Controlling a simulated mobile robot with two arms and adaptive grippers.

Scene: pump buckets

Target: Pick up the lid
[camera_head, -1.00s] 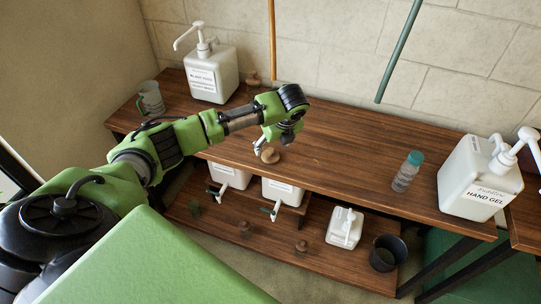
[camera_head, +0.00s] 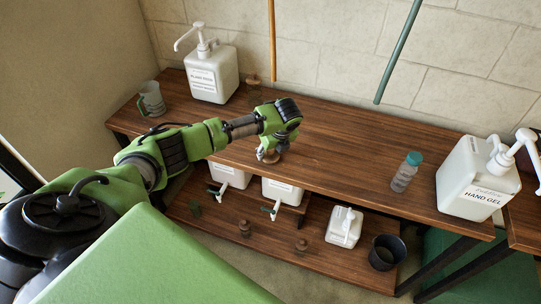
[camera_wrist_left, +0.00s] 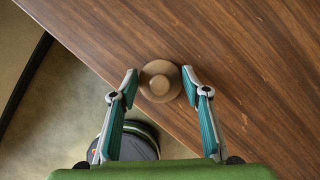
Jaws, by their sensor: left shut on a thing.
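The lid is a round tan-brown piece with a raised knob. In the left wrist view the lid (camera_wrist_left: 160,82) sits at the wooden table's edge, between the two fingertips of my left gripper (camera_wrist_left: 160,84). The fingers are shut on its sides. In the head view the left gripper (camera_head: 270,152) points down at the front edge of the table (camera_head: 340,150), and the lid (camera_head: 269,157) is partly hidden beneath it. I cannot tell any gap between lid and tabletop. My right gripper is in neither view.
A white pump bucket (camera_head: 212,75), a mug (camera_head: 152,98) and a small brown object (camera_head: 253,88) stand at the back left. A teal-capped bottle (camera_head: 406,172) and a hand gel bucket (camera_head: 478,180) stand at right. A lower shelf (camera_head: 270,240) holds more containers. The table's middle is clear.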

